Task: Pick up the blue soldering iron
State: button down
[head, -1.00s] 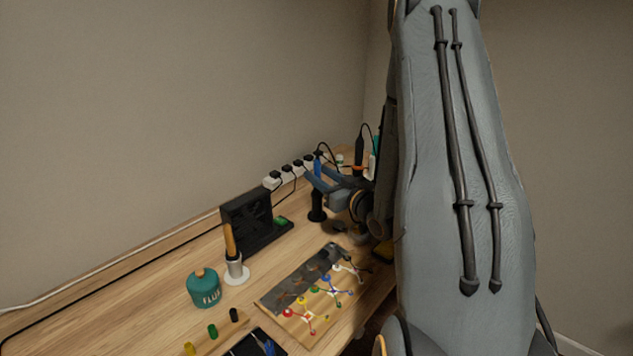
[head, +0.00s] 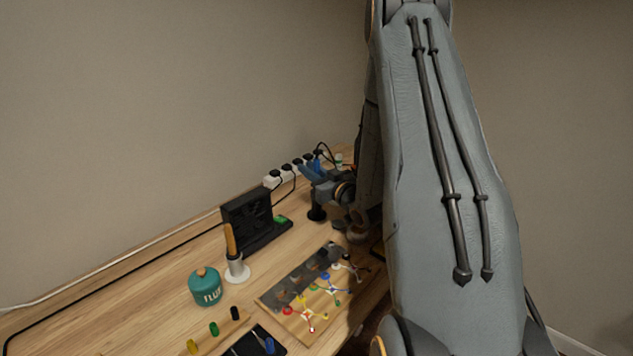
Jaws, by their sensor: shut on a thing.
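The blue soldering iron (head: 316,163) stands upright near the back of the workbench, small in the head view, with a black cable curving from its top. My gripper (head: 311,175) reaches in from the right and is shut on it. The fingers cover part of the iron, and my forearm hides much of the bench to the right. A black holder (head: 317,212) stands just below the gripper. I cannot tell whether the iron's lower end is still in it.
A white power strip (head: 275,180) with several black plugs lies along the wall. A black fan-like box (head: 247,222), a brush in a metal holder (head: 237,268), a teal flux jar (head: 205,288) and a board with coloured clips (head: 305,295) stand on the bench. Bare wood (head: 130,290) is at left.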

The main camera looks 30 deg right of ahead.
jog(key=shift+r, duration=0.1)
notch_tip(320, 180, up, 10)
jog(key=b, duration=0.1)
dwell(0.8)
jog(key=c, duration=2.4)
grip_release()
grip_shut()
jog(key=shift+r+p, duration=0.3)
